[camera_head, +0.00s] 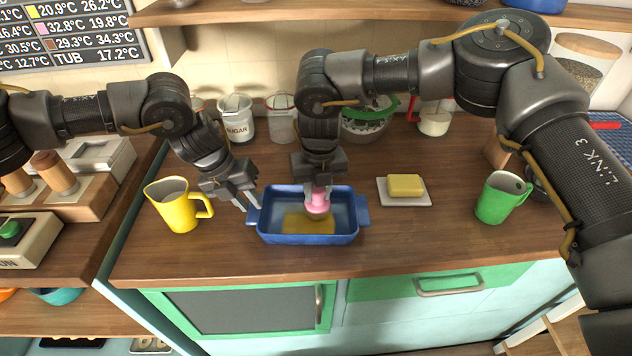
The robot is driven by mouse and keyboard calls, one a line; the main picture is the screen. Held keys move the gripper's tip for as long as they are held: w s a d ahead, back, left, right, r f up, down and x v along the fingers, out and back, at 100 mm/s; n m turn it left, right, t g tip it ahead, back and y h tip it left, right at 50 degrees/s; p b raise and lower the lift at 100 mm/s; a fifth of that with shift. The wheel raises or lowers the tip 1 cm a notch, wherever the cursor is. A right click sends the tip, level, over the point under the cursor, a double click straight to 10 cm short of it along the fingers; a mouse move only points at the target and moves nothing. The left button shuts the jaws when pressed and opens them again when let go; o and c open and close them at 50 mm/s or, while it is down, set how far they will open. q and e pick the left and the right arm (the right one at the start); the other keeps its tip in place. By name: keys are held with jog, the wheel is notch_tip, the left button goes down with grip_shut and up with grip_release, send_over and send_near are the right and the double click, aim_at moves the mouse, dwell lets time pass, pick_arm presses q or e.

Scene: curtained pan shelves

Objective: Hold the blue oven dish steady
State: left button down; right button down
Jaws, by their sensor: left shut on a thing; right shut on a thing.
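The blue oven dish (308,239) stands upright on the wooden worktop, with a yellowish patch on its floor. My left gripper (250,206) is shut on the dish at its left end, by the left handle. My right gripper (318,186) points down over the dish, shut on a pink object (317,203). The lower end of the pink object is inside the dish near the yellowish patch; I cannot tell whether it touches the floor. The dish's right handle (362,209) is free.
A yellow jug (176,206) stands left of the dish. Butter on a white plate (404,198) and a green mug (502,198) are to the right. A sugar jar (236,119), other jars and a bowl (364,128) line the back. The worktop's front strip is clear.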

aim_at(299, 212)
jog(key=a, duration=0.1)
jog(key=a+f, duration=0.1)
jog(key=shift+w+a+f, duration=0.15)
jog(key=shift+a+f, duration=0.15)
jog(key=shift+a, duration=1)
jog(key=shift+d, duration=2.25)
jog(key=shift+s+r, duration=0.2)
jog(key=shift+r, duration=4.25)
jog(key=shift+d+f, duration=0.1)
jog(key=shift+f, duration=0.05)
